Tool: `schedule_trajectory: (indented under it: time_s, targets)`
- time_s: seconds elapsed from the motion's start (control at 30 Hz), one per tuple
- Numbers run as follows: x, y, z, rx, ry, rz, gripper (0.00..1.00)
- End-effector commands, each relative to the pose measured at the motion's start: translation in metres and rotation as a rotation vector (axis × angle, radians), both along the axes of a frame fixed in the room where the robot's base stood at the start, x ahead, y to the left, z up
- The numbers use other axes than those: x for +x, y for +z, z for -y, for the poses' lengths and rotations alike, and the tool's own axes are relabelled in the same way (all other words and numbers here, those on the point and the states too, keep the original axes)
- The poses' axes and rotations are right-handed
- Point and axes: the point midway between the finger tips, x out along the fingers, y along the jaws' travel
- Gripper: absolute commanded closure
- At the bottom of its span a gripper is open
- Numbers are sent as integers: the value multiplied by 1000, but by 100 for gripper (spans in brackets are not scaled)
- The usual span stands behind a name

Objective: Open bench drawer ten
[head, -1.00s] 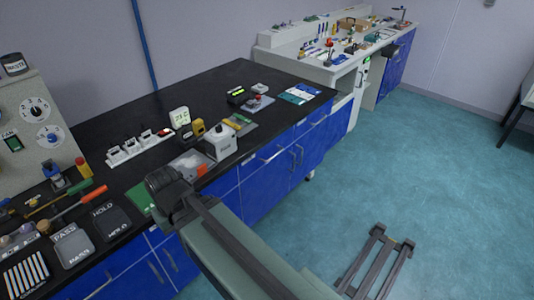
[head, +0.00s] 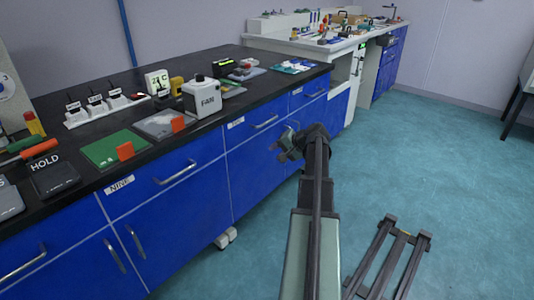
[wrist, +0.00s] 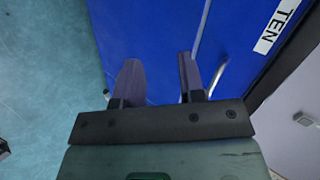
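Bench drawer ten (head: 250,133) is a blue front under the black bench top and looks shut. Its label plate shows at its left end in the head view (head: 235,122) and reads TEN in the wrist view (wrist: 278,27). Its pale bar handle (head: 266,122) runs across the front. My gripper (head: 284,143) is in front of the drawer's right part, just below the handle's right end. In the wrist view my gripper (wrist: 160,78) is open with nothing between its two dark fingers. A pale bar passes close to the right finger; I cannot tell whether they touch.
Drawer nine (head: 160,178) is to the left, with another drawer (head: 308,93) to the right. Cupboard doors lie below. A FAN box (head: 201,97) and orange-tagged mats stand near the bench edge. The teal floor (head: 455,150) in front is largely clear.

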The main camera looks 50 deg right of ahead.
Motion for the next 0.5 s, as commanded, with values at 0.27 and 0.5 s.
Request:
schedule_trajectory:
  time_s: [0.27, 0.5]
  targets:
    - [33, 52, 97, 207, -236, 411, 64]
    - [44, 50, 97, 214, -248, 418, 64]
